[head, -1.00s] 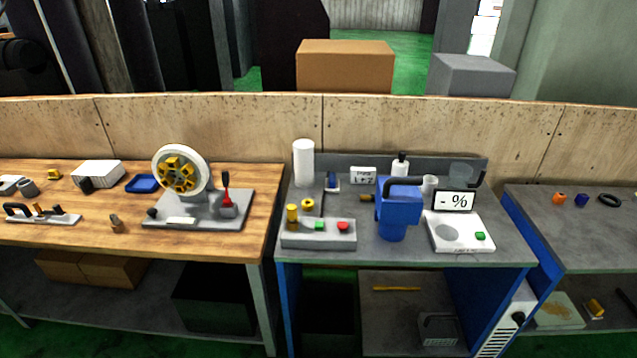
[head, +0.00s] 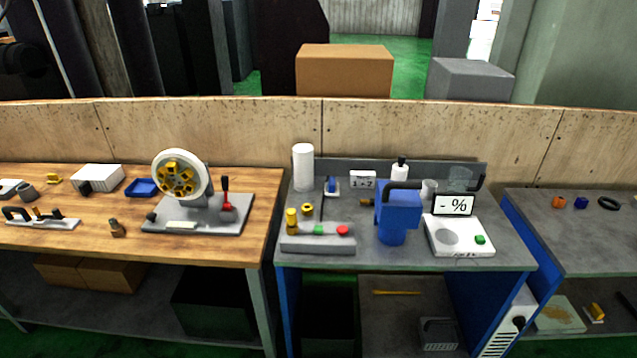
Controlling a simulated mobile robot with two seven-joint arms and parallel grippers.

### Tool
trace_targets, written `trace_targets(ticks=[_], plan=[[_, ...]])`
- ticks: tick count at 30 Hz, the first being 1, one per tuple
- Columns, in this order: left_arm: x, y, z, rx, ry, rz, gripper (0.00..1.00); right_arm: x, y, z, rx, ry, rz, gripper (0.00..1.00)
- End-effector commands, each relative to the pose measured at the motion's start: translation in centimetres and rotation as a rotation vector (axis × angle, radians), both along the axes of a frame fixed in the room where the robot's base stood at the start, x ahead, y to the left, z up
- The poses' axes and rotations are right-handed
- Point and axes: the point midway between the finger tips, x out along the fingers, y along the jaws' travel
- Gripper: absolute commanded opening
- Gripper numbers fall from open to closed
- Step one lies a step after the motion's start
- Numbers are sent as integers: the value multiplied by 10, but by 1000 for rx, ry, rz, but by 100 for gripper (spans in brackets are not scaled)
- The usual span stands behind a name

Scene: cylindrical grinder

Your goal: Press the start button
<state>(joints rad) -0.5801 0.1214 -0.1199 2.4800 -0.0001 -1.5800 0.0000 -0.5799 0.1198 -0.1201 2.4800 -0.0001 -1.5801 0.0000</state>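A grey control box (head: 305,243) stands at the front left of the middle bench. A green button (head: 318,230) and a red button (head: 342,230) sit on its top, with a yellow knob-like post (head: 291,218) at its left end. Another green button (head: 480,239) is on a white device (head: 455,246) with a "- %" display (head: 454,204). No lettering marks which button is start. Neither of my grippers is in view.
A white cylinder (head: 303,167) stands behind the box. On the wooden bench at left is a wheel with yellow parts (head: 180,178) on a grey base with a red lever (head: 225,193). The bench front before the box is clear.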

Motion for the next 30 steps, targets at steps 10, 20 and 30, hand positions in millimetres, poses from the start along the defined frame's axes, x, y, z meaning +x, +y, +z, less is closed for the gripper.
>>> trace_targets(ticks=[10, 20, 30], plan=[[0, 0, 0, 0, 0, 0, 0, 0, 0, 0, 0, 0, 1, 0], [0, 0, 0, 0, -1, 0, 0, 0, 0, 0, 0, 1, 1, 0], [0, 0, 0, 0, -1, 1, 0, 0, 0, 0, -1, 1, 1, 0]])
